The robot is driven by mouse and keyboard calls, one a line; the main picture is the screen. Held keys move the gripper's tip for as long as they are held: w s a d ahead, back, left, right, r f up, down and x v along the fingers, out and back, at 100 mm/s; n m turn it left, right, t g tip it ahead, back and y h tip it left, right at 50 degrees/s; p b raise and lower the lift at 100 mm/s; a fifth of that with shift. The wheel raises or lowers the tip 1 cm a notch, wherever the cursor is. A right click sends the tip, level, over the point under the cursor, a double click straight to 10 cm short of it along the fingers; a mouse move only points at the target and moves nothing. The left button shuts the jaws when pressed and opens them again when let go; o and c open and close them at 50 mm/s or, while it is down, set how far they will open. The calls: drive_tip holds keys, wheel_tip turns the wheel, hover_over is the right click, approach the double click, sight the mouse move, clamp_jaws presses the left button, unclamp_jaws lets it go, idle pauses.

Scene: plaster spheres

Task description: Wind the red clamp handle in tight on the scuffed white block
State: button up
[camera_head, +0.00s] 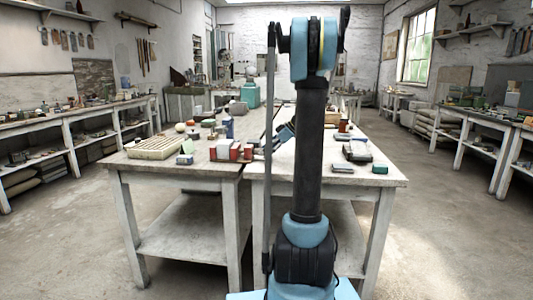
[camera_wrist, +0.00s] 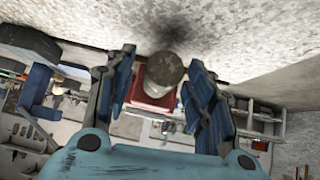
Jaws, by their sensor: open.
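In the wrist view my gripper (camera_wrist: 162,56) is open, with one blue-padded finger on each side of a dull grey round end. A red part (camera_wrist: 152,92) shows just behind this end, between the fingers; I take it for the red clamp handle, but its shape is partly hidden. The fingers look apart from it on both sides. In the head view a group of red and white pieces (camera_head: 231,150) stands near the table's front edge; the clamp and scuffed white block seem to be there, too small to separate. My gripper (camera_head: 272,144) is right of them, partly behind my arm.
A cream slotted tray (camera_head: 155,148) lies left on the table, with a green item (camera_head: 185,159) near it. A blue bottle (camera_head: 228,128) stands behind the red and white pieces. Dark flat items (camera_head: 356,152) and a green box (camera_head: 380,168) lie at the right.

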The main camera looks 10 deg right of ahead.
drive_tip(key=c, duration=1.1)
drive_tip(key=shift+o, duration=0.2)
drive_tip(key=shift+a, duration=0.1)
drive_tip(key=shift+w, duration=0.1)
drive_tip(key=shift+w+g, duration=0.1)
drive_tip(key=shift+g, duration=0.2)
drive_tip(key=shift+w+d+m+g+y, duration=0.2)
drive_tip(key=shift+m+g+y, duration=0.4)
drive_tip(key=shift+g, duration=0.4)
drive_tip(key=shift+w+d+f+m+g+y, duration=0.1)
drive_tip(key=shift+m+g+y, duration=0.15)
drive_tip(key=shift+m+g, duration=0.35)
drive_tip(key=shift+w+m+g+y, duration=0.1)
drive_tip(key=shift+m+g+y, duration=0.25)
drive_tip(key=shift+g, duration=0.45)
drive_tip(key=shift+s, duration=0.1)
